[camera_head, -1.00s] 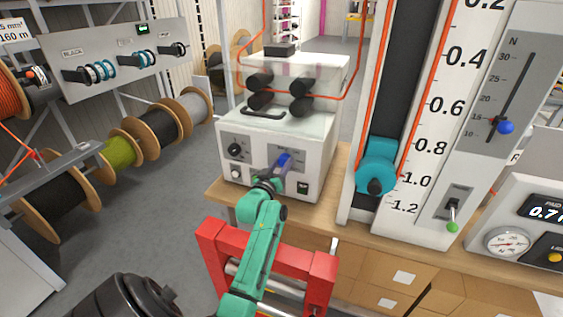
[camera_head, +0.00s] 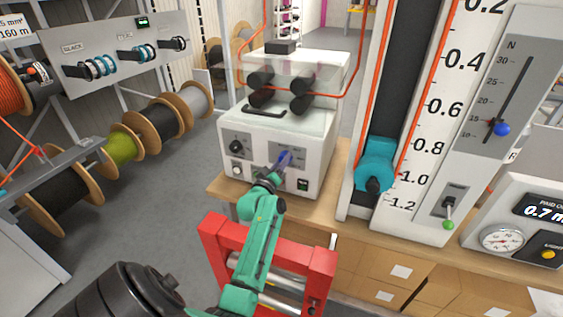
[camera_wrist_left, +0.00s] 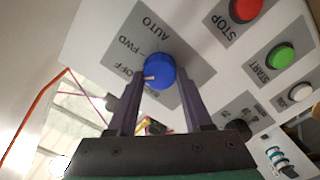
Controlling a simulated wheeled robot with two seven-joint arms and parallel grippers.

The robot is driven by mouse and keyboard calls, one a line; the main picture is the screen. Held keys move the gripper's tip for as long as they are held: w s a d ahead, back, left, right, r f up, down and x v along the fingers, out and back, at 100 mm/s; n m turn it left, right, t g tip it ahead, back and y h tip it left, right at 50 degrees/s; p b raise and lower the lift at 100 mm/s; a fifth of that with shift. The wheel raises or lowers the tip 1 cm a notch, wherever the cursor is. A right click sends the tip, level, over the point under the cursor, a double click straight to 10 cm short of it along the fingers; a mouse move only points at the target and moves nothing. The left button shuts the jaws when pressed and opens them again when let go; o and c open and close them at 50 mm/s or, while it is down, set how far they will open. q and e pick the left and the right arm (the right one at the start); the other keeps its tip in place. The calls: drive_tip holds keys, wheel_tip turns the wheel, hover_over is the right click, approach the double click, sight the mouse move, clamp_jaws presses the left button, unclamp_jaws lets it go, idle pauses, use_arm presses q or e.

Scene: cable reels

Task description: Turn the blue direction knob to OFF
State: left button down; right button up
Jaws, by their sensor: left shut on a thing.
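The blue direction knob (camera_wrist_left: 160,71) sits on a grey plate on a white panel, with the labels AUTO, FWD and OFF beside it. Its pale pointer mark is on the side of the OFF label. My left gripper (camera_wrist_left: 160,88) has one finger on each side of the knob and is shut on it. In the head view, my left gripper (camera_head: 279,167) reaches the front of the white machine (camera_head: 313,137), and the knob (camera_head: 285,157) is partly hidden by the fingers. My right gripper is not in view.
In the wrist view, a red STOP button (camera_wrist_left: 244,8), a green START button (camera_wrist_left: 280,56) and a white button (camera_wrist_left: 300,92) lie right of the knob. A red frame (camera_head: 318,268) stands below the arm. A teal block (camera_head: 375,162) and a large scale (camera_head: 440,110) stand right.

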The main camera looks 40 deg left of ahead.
use_arm(q)
drive_tip(key=shift+c, duration=1.6)
unclamp_jaws()
drive_tip(key=b+v, duration=0.3)
drive_tip(key=v, duration=1.1)
drive_tip(key=shift+s, duration=0.25)
drive_tip(key=shift+d, duration=0.2)
